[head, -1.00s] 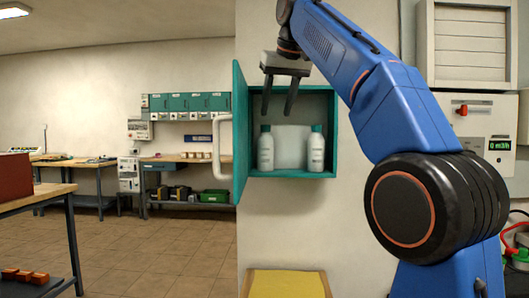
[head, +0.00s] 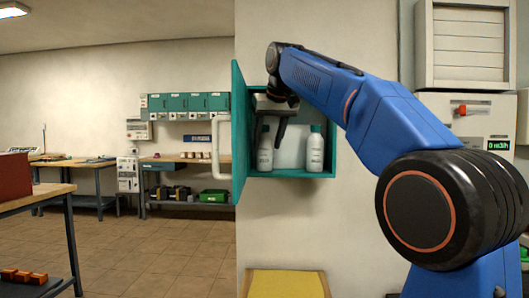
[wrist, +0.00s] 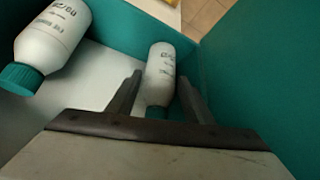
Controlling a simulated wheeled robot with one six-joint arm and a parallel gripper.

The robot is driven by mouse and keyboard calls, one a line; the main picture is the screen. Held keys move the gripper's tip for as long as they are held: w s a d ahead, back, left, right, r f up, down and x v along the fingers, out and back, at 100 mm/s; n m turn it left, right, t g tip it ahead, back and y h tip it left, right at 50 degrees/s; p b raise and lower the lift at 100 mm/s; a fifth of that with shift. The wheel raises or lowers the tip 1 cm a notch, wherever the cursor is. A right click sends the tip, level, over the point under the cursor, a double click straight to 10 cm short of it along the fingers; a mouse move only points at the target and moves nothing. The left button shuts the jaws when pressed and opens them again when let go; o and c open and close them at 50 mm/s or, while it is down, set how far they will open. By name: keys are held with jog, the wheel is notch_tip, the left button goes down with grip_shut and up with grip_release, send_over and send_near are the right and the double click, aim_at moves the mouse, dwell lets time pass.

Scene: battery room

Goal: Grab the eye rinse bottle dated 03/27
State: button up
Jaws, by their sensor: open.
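Two white bottles with teal caps stand in an open teal wall cabinet (head: 290,174). The left bottle (head: 265,158) is partly hidden by my gripper (head: 269,142) in the head view. In the wrist view this bottle (wrist: 161,66) shows between the two fingers of my open gripper (wrist: 160,76), with its cap close to the palm. I cannot tell whether the fingers touch it. The right bottle (head: 315,152) stands apart from the gripper and is large at upper left in the wrist view (wrist: 55,40). Both labels carry dark print, too small and blurred to read a date.
A pale white block or panel (head: 290,146) is between the bottles in the cabinet. The cabinet door (head: 239,135) is swung open on the left. A yellow-topped surface (head: 286,284) lies below, and a slatted box (head: 468,45) hangs at upper right.

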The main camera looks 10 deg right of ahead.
aim_at(267, 140)
jog(key=x, duration=0.3)
jog(key=shift+w+f, duration=0.15)
jog(key=shift+w, duration=0.05)
jog(key=c, duration=0.9)
